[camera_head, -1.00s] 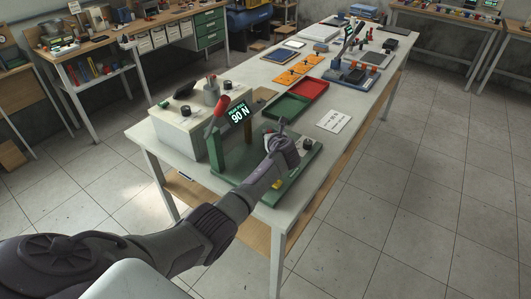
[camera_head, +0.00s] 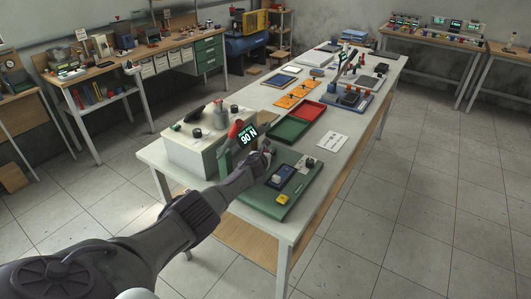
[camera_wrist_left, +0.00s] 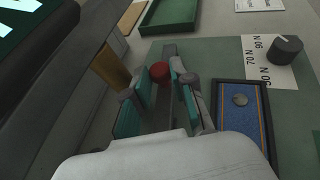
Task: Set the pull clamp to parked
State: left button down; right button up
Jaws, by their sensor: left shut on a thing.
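My left gripper (camera_head: 264,150) is at the green clamp station (camera_head: 262,202), beside the dark display (camera_head: 247,135) reading 90 N. In the left wrist view, its teal-padded fingers (camera_wrist_left: 160,98) are closed around a grey bar of the clamp lever; a red round knob (camera_wrist_left: 160,71) shows between them. A red handle (camera_head: 236,128) stands tilted beside the display. Fingers hide part of the clamp.
A cream box (camera_head: 190,150) with knobs stands left of the station. Green (camera_head: 289,128) and red (camera_head: 309,111) trays, a white card (camera_head: 331,141) and orange plates (camera_head: 296,94) lie further back on the table. Its right edge (camera_head: 318,196) is close to the plate.

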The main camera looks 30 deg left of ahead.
pick_arm(q)
jog(key=c, duration=1.4)
grip_release()
jog(key=shift+w+d+r, duration=0.1)
jog(key=shift+d, duration=0.05)
jog(key=shift+o, duration=1.3)
jog(key=shift+w, duration=0.1)
jog(key=shift+o, duration=0.8)
jog(key=shift+w+f, duration=0.2)
jog(key=shift+f, duration=0.05)
jog(key=shift+s+r, duration=0.2)
jog(key=shift+s, duration=0.25)
jog(key=s+d, duration=0.1)
jog(key=s, duration=0.2)
jog(key=s+d, duration=0.2)
jog(key=s, duration=0.2)
jog(key=s+d, duration=0.1)
jog(key=s, duration=0.3)
jog(key=shift+s+d, duration=0.2)
jog(key=shift+s, duration=0.05)
